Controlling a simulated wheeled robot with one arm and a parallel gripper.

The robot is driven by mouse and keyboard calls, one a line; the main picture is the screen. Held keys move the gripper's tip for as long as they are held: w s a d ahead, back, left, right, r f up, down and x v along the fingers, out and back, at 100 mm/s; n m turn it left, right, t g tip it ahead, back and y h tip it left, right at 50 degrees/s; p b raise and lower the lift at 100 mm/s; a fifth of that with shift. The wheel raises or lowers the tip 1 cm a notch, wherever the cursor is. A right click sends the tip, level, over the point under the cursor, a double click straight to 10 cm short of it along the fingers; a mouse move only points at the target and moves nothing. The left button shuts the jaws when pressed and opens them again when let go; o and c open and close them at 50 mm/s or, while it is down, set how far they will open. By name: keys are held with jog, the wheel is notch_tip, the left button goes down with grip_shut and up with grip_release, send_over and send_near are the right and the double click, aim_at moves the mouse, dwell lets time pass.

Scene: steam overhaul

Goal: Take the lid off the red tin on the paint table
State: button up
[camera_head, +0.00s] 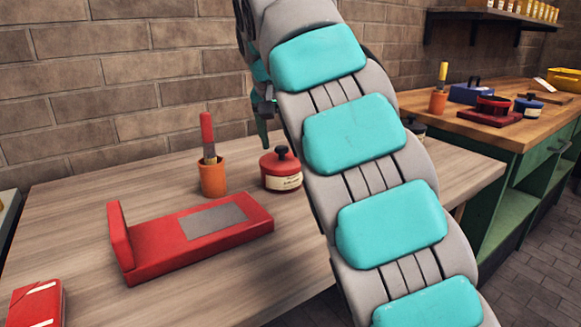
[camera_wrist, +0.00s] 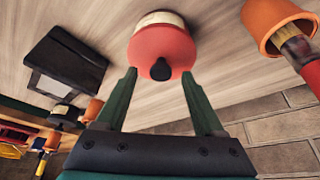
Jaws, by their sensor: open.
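The red tin (camera_head: 281,180) stands upright on the paint table (camera_head: 70,220), with a cream label and a red lid (camera_head: 280,161) topped by a black knob. The lid (camera_wrist: 161,46) faces the wrist camera, its knob (camera_wrist: 160,69) showing between the fingers. My gripper (camera_head: 264,132) is above and slightly left of the tin in the head view, partly hidden by my arm. In the wrist view my gripper (camera_wrist: 159,77) is open and empty, its green fingers on either side of the lid's image. I see no clear contact.
An orange cup (camera_head: 212,179) with a red-handled brush stands left of the tin. A red stand with a grey pad (camera_head: 214,221) lies in front. A dark box (camera_wrist: 65,62) shows in the wrist view. A wooden bench (camera_head: 505,130) with tins and tools is at right.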

jog(key=shift+w+f, duration=0.25)
jog(key=shift+f, duration=0.35)
jog(key=shift+c, duration=0.2)
jog(key=shift+r, duration=0.1)
grip_shut()
